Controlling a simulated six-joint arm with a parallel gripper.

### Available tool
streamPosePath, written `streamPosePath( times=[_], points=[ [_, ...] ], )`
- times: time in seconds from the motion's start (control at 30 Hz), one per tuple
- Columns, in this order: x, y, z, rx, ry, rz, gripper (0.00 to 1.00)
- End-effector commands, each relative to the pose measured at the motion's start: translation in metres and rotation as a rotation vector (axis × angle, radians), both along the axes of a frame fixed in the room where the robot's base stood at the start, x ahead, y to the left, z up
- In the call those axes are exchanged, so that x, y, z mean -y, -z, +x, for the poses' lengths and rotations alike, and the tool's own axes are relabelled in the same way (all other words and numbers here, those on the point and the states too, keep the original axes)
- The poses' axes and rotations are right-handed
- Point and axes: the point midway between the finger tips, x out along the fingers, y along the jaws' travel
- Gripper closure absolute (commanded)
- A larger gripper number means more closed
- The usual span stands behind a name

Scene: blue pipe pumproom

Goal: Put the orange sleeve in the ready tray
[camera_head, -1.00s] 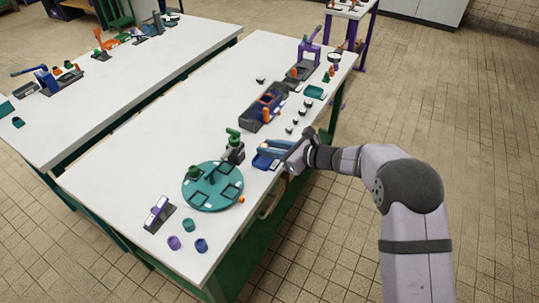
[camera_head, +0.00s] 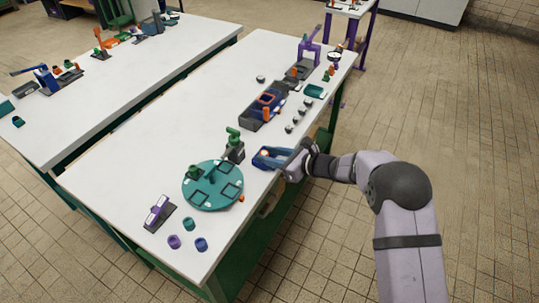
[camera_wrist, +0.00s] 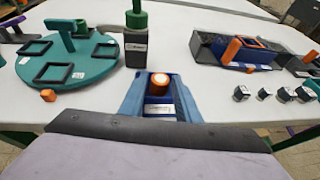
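The orange sleeve (camera_wrist: 158,82) stands upright between the far ends of my gripper's two blue fingers in the wrist view. It also shows as a small orange spot in the head view (camera_head: 265,153). My gripper (camera_head: 272,155) reaches in low over the blue tray at the table's near right edge. A white label (camera_wrist: 160,110) shows between the fingers. Whether the fingers press on the sleeve or stand just clear of it cannot be told. The fingers cover most of the tray, so the sleeve's base and its contact with the tray floor are hidden.
A teal turntable (camera_head: 207,201) with square frames and a small orange piece (camera_wrist: 48,95) are to the left. A green-topped dark block (camera_wrist: 136,45) stands just behind the fingers. A dark fixture (camera_wrist: 237,50) and several small metal pieces (camera_wrist: 285,94) are to the right.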

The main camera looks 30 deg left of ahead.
Motion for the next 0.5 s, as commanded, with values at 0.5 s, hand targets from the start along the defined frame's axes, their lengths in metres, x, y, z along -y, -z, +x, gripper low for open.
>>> streamPosePath(
  times=[0.5],
  points=[
    [0.035, -0.016, -0.003, 0.001, 0.005, 0.001, 0.70]
  ],
)
